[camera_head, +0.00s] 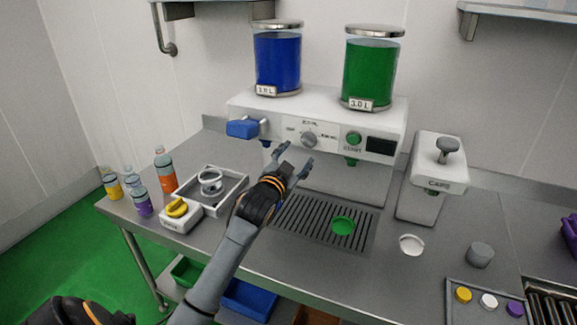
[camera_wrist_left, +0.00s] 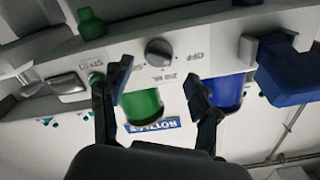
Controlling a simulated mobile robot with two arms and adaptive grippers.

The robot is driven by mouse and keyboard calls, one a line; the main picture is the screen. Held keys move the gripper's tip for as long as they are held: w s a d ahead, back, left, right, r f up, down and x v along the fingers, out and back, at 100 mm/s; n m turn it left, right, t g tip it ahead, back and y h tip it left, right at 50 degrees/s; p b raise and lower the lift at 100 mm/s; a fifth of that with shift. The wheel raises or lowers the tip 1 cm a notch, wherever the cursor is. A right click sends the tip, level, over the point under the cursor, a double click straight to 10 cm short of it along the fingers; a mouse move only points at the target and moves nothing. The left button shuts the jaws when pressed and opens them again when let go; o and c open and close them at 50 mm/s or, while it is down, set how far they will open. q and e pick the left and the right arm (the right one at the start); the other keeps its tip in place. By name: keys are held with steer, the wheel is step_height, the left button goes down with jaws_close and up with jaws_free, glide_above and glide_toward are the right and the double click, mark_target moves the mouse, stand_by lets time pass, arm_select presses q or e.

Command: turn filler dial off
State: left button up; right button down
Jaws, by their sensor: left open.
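The filler dial (camera_head: 309,139) is a grey round knob on the white front panel of the filler (camera_head: 236,101), with small markings around it. In the left wrist view the dial (camera_wrist_left: 158,51) appears upside down, between and beyond the fingertips. I cannot tell which marking it points to. My left gripper (camera_head: 294,160) is open in front of the panel, just below the dial in the head view. Its two fingers (camera_wrist_left: 158,86) are spread with nothing between them, and appear apart from the dial. My right gripper is not in view.
A green start button (camera_head: 354,138) is right of the dial, and a blue lever (camera_head: 242,128) sticks out at left. Blue (camera_head: 277,64) and green (camera_head: 370,75) tanks stand on top. A drip grate (camera_head: 300,219) lies below. A capping press (camera_head: 441,165) stands at right.

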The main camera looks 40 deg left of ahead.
arm_select(q)
steer(key=v, duration=0.5)
steer(key=shift+s, duration=0.35)
